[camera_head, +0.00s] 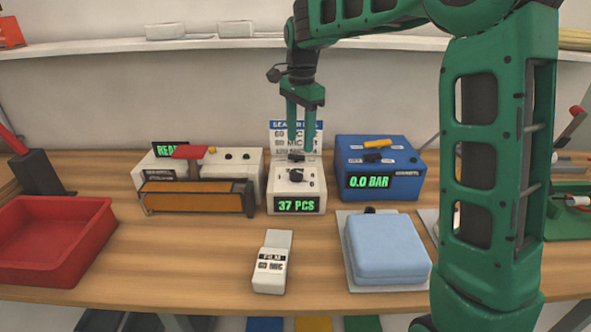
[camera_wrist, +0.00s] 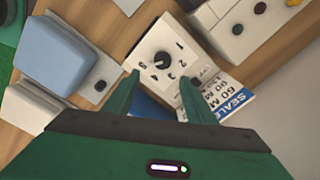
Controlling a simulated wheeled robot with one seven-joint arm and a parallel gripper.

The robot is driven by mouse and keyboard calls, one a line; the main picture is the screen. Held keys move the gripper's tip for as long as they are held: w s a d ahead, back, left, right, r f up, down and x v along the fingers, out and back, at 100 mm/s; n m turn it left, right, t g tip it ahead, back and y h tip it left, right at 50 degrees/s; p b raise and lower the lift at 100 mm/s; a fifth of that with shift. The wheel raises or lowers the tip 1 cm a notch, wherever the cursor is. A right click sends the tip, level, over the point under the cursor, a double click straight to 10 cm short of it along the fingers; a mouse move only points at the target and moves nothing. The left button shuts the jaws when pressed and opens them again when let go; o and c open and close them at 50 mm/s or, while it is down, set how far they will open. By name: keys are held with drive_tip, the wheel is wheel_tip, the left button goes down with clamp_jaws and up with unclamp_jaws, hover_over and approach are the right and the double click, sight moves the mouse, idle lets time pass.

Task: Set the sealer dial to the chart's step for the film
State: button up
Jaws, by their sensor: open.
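A white box with a black rotary dial (camera_head: 295,176) and a green "37 PCS" display (camera_head: 297,205) stands mid-table. In the wrist view the dial (camera_wrist: 163,60) is ringed by numbers; its exact setting is too small to tell. The chart (camera_head: 283,133) stands behind it with "SEA..." and "MIC" lines, partly hidden by my gripper; it also shows in the wrist view (camera_wrist: 228,98). A white film gauge (camera_head: 272,262) reading "FILM" and "MIC" lies in front; its number is not clear. My gripper (camera_head: 300,148) is open and empty above the box, at the chart side of the dial.
A sealer with an orange-framed bar and red handle (camera_head: 188,152) stands left. A blue "0.0 BAR" unit (camera_head: 402,162) stands right. A light blue block (camera_head: 388,246) lies front right, a red tray (camera_head: 45,240) at left. Bare table (camera_head: 180,260) lies front left of centre.

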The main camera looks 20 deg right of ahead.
sight(297, 171)
drive_tip(key=f, duration=1.1)
drive_tip(key=shift+w+a, duration=0.25)
drive_tip(key=shift+w, duration=0.15)
drive_tip(key=shift+r, duration=0.1)
drive_tip(key=c, duration=1)
